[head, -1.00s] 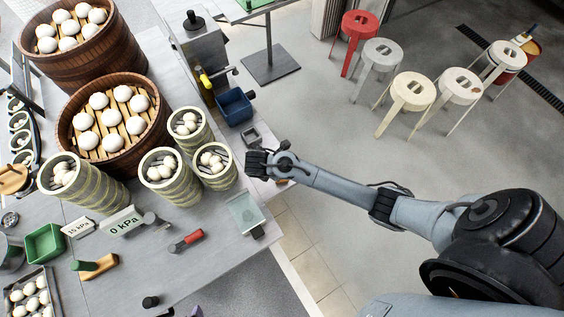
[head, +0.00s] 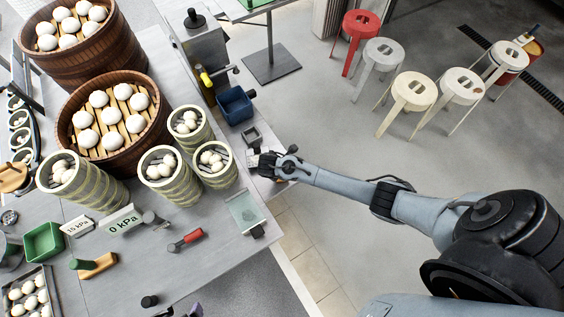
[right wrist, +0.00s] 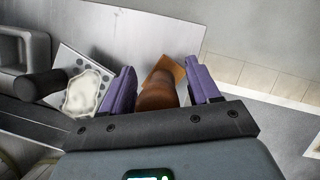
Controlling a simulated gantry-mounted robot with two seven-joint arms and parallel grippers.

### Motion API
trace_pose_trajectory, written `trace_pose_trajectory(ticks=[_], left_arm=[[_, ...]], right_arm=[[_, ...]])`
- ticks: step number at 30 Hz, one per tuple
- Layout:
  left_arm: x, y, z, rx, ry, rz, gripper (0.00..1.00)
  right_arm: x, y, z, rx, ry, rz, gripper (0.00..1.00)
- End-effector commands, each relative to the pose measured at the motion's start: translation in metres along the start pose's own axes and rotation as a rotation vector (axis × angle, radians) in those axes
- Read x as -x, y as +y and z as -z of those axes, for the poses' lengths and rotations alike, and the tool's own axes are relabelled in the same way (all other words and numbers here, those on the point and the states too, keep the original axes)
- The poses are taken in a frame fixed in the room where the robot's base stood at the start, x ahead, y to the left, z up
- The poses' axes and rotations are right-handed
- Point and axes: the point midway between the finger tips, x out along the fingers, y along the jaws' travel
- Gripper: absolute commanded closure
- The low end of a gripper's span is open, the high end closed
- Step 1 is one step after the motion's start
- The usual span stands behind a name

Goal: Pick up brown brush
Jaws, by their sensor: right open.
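A brown brush (right wrist: 158,92), with a rounded brown near part and an orange-brown flat far part, lies near the table edge in the right wrist view. My right gripper (right wrist: 162,80) is open, with its two purple fingers on either side of the brush. I cannot tell whether either finger touches it. In the head view my right gripper (head: 267,164) is at the table's right edge and mostly covers the brush. Dark and purple tips at the bottom edge of the head view look like my left gripper (head: 182,312); its opening is unclear.
A pale tray with a whitish patch (right wrist: 84,95) lies left of the fingers. A blue bin (head: 235,105) and bamboo steamers (head: 214,170) stand near my right gripper. A red-handled tool (head: 187,240) lies on the table. Floor is open beyond the edge.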

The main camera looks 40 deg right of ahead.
Motion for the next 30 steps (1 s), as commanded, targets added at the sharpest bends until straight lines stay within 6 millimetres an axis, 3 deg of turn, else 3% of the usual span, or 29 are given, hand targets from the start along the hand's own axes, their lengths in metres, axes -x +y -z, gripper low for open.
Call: trace_pose_trajectory(ticks=[7,19,30], left_arm=[[-0.0003,-0.0018,-0.0005,-0.008,-0.001,0.006,0.0],[-0.0005,-0.0029,-0.0008,-0.012,-0.002,0.009,0.0],[0.0009,-0.0005,0.0002,-0.002,-0.001,0.001,0.0]], right_arm=[[-0.0007,0.0003,0.0002,0.0,0.001,-0.001,0.4],[-0.0007,0.0,0.0003,0.0,0.001,-0.001,1.0],[0.0052,0.0006,-0.0022,-0.002,0.001,-0.002,1.0]])
